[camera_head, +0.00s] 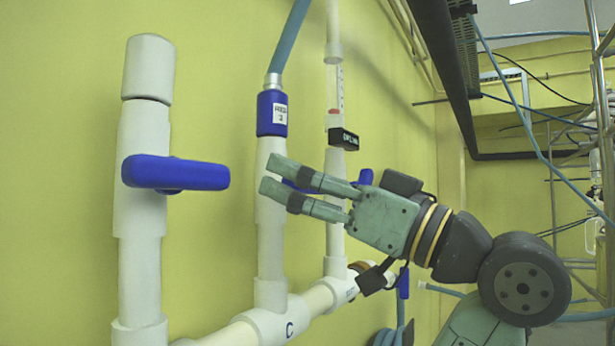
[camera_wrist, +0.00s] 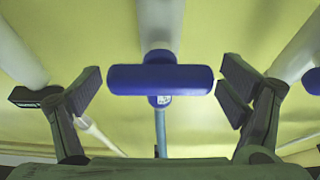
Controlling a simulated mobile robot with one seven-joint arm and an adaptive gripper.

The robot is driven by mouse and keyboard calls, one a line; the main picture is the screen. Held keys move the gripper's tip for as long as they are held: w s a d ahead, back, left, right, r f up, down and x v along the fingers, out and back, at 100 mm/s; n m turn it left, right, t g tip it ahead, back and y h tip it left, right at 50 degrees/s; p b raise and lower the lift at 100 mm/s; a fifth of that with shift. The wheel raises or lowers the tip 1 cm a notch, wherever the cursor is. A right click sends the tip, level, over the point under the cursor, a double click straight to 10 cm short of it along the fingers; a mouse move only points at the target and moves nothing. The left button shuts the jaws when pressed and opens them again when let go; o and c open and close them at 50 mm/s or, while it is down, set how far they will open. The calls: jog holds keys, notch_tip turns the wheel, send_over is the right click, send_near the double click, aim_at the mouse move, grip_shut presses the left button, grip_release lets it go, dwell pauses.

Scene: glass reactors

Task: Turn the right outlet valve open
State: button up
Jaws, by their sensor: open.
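Three white vertical pipes carry blue valve handles. In the head view the left handle (camera_head: 176,173) lies crosswise to its pipe. The middle handle (camera_head: 294,185) is mostly hidden behind my gripper's fingers, and another blue handle (camera_head: 365,177) shows behind the gripper's palm. My gripper (camera_head: 268,176) is open and empty, pointing left in front of the middle pipe. In the wrist view a blue handle (camera_wrist: 160,79) lies crosswise to its pipe, between the spread fingers (camera_wrist: 160,88), with a gap on both sides. The pictures do not name which valve is the right outlet.
A white horizontal pipe (camera_head: 318,299) joins the vertical pipes below. A black label block (camera_head: 343,139) sticks out from the right pipe. A blue hose (camera_head: 290,36) rises from the middle pipe. The yellow wall (camera_head: 60,170) stands close behind. Metal framing is at the right.

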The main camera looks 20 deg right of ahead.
jog(key=shift+c, duration=0.2)
jog(key=c, duration=1.1)
jog(key=shift+c, duration=0.2)
